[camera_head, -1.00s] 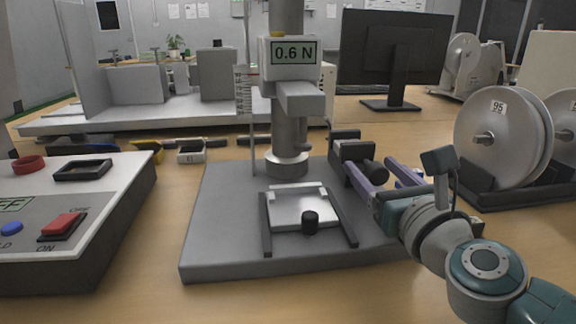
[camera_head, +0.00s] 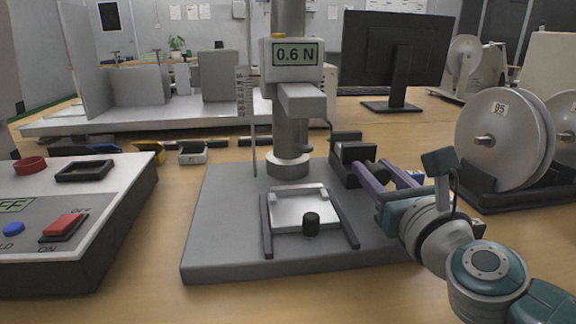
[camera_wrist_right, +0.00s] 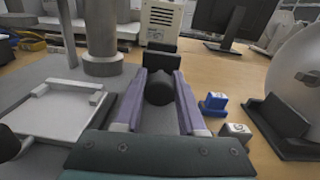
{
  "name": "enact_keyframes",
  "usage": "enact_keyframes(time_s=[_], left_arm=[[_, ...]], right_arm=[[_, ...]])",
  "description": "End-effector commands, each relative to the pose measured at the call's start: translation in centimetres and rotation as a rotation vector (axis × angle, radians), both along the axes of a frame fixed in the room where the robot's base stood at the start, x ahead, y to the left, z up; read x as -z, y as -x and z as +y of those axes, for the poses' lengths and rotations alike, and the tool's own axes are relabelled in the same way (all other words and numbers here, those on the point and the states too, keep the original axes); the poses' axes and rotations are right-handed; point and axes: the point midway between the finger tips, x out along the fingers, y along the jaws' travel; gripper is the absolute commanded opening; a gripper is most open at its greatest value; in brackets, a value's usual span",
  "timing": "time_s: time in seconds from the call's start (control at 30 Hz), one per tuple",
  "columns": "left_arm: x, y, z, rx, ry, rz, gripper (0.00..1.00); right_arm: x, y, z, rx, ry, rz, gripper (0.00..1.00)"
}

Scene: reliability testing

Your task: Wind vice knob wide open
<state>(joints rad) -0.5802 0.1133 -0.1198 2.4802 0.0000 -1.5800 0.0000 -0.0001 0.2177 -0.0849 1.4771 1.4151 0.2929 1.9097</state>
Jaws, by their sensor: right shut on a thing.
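The small black vice (camera_head: 347,137) stands at the right rear of the grey tester base. Its round dark knob (camera_wrist_right: 159,88) shows in the right wrist view between the two purple fingers of my right gripper (camera_wrist_right: 159,92). In the head view my right gripper (camera_head: 377,168) reaches in from the lower right and is shut on the knob, with the fingers on either side. The fingers hide much of the knob in the head view. My left gripper is not in view.
The tester column (camera_head: 290,130) with its 0.6 N display stands left of the vice. A sliding plate with a black knob (camera_head: 311,224) lies in front. A spool (camera_head: 503,138) stands right. Blue (camera_wrist_right: 215,103) and white blocks sit close to the right finger.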

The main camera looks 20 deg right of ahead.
Motion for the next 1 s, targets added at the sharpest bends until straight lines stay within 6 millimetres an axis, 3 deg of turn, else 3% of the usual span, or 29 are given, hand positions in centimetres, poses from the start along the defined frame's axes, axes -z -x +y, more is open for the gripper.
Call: enact_keyframes(time_s=[0.47, 1.0], left_arm=[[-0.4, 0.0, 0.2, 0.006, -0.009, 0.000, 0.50], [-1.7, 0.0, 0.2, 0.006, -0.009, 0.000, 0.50]], right_arm=[[-0.1, 0.0, 0.0, 0.000, 0.108, 0.026, 0.00], [-0.1, 0.0, 0.1, 0.000, 0.576, 0.140, 0.00]])
